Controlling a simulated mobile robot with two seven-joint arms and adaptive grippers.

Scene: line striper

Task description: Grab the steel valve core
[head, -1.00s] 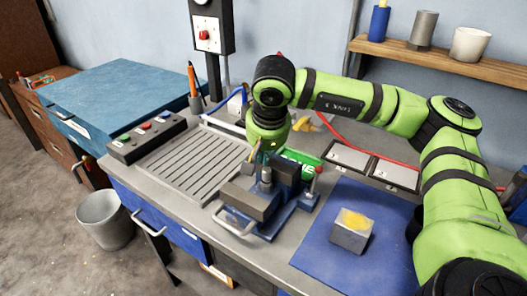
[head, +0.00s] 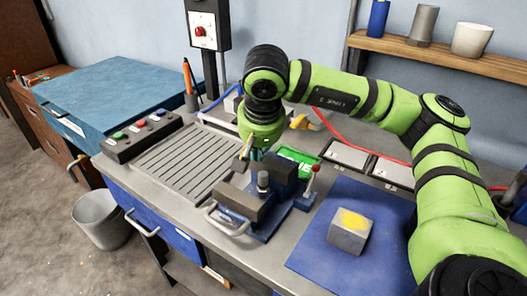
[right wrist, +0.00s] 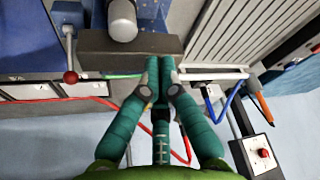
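The steel valve core (head: 263,183) is a short grey cylinder standing upright between the dark jaws of the blue vise (head: 268,226). In the right wrist view the valve core (right wrist: 122,18) is at the top, beyond the near dark jaw (right wrist: 125,47). My right gripper (head: 252,157) is behind and above the vise in the head view, apart from the valve core. In the right wrist view its teal fingers (right wrist: 160,62) meet at the tips with nothing seen between them. My left gripper is in neither current view.
A red-knobbed lever (head: 314,170) stands at the vise's right. A grey block with a yellow top (head: 350,232) sits on the blue mat (head: 318,250). A slotted plate (head: 185,158) lies left. A green box (head: 299,160) and red hose (head: 350,133) are behind.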

